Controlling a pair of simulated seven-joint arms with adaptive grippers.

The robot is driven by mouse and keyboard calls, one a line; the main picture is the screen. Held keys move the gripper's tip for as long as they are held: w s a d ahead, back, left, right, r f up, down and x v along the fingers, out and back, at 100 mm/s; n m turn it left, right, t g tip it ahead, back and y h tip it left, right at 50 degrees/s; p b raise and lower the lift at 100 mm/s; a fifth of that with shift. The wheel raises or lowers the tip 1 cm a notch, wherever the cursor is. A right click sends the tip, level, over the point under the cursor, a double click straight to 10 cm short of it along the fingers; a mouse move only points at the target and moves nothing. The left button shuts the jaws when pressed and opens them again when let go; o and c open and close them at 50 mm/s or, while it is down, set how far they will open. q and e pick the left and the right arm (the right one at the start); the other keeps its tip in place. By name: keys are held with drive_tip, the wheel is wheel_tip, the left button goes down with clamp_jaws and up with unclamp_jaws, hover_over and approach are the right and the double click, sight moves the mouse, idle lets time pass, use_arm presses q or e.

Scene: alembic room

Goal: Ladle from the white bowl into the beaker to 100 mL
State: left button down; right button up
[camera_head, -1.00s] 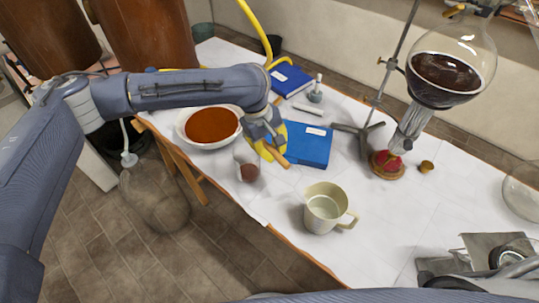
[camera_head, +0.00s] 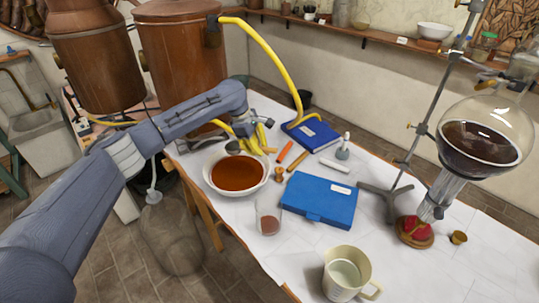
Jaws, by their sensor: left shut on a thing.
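The white bowl (camera_head: 211,184) holds red-brown liquid and stands at the table's left edge. The glass beaker (camera_head: 268,217) stands right of and nearer than the bowl, with some red-brown contents low inside; its marks are too small to read. My left gripper (camera_head: 243,130) is above the far side of the bowl, shut on what looks like the ladle. A dark round cup, seemingly the ladle's (camera_head: 233,147), shows below the gripper, near the bowl's far rim. The ladle's handle is mostly hidden. My right gripper is not in view.
A blue case (camera_head: 320,200) lies right of the beaker. A cream mug (camera_head: 345,273) stands near the front edge. Yellow curved objects (camera_head: 260,140) lie behind the bowl. A stand with a round flask (camera_head: 483,143) rises at the right.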

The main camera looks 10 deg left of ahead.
sight(257, 182)
use_arm(q)
drive_tip(key=shift+w+a+f+n+g+h, duration=0.1)
drive_tip(key=shift+a+f+h, duration=0.45)
drive_tip(key=shift+f, duration=1.1)
drive_tip(key=shift+a+f+n+g+h, duration=0.15)
drive_tip(key=shift+f+h, duration=0.7)
drive_tip(key=shift+f, duration=0.85)
drive_tip(key=shift+w+a+f+n+g+h, duration=0.1)
drive_tip(key=shift+a+f+h, duration=0.45)
drive_tip(key=shift+f, duration=1.1)
drive_tip(key=shift+d, duration=0.15)
drive_tip(key=shift+d, duration=0.1)
drive_tip(key=shift+s+d+f+y, duration=0.15)
drive_tip(key=shift+d+f+y, duration=0.15)
drive_tip(key=shift+d+y, duration=0.3)
drive_tip(key=shift+a+r, duration=0.15)
wheel_tip(257, 182, up, 6)
drive_tip(key=shift+r, duration=0.15)
